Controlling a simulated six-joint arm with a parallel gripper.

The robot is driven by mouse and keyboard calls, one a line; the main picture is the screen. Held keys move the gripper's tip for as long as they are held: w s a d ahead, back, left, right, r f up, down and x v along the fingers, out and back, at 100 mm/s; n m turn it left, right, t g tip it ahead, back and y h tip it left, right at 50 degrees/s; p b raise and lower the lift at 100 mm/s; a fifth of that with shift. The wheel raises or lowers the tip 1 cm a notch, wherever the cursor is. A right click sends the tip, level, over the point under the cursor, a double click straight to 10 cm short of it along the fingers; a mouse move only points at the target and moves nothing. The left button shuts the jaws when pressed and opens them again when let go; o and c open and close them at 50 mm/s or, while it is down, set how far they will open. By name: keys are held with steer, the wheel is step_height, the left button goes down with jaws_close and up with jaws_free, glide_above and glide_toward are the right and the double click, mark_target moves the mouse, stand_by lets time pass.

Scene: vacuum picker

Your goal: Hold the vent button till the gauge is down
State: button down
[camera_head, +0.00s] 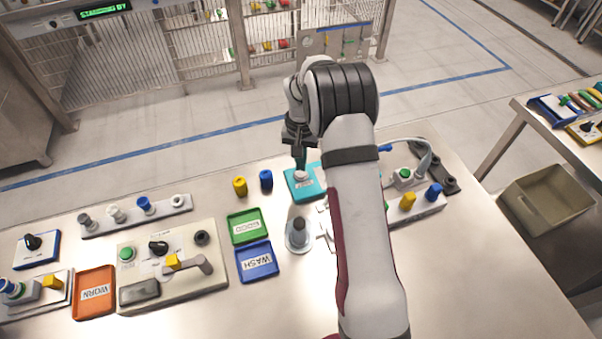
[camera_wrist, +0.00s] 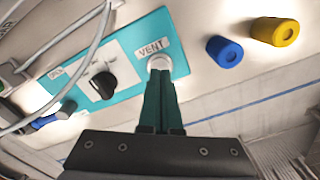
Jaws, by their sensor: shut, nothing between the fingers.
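A teal panel (camera_head: 316,190) lies on the bench, mostly behind my arm in the head view. It also shows in the wrist view (camera_wrist: 181,65), with a black knob (camera_wrist: 103,84) and a round white button (camera_wrist: 159,62) beside the VENT label (camera_wrist: 152,48). My gripper (camera_wrist: 160,75) is shut and empty, pointing down. Its fingertips are at the vent button and appear to touch it; I cannot tell how far it is pressed. In the head view my gripper (camera_head: 300,167) is over the panel's left part. I cannot make out a gauge in either view.
A yellow cup (camera_head: 240,186) and a blue cup (camera_head: 266,180) stand left of the panel. Green (camera_head: 243,239) and blue (camera_head: 244,265) trays and a grey post (camera_head: 298,237) stand nearer the front. A hose (camera_wrist: 92,60) runs past the panel. The front right bench is clear.

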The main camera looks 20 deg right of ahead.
mark_target(301, 173)
steer(key=shift+f, duration=0.95)
stand_by(0.3)
stand_by(2.5)
steer(key=shift+r, duration=3)
steer(key=shift+r, duration=0.1)
steer(key=s+a+r+y, duration=0.1)
steer(key=s+a+r, duration=0.3)
steer(key=s+r, duration=0.4)
steer(key=s+a+r, duration=0.3)
steer(key=s+r, duration=0.2)
steer(key=s, duration=0.5)
steer(key=s+a, duration=0.4)
steer(key=s, duration=1.2)
steer(key=shift+f+y, duration=0.2)
steer(key=shift+y, duration=0.2)
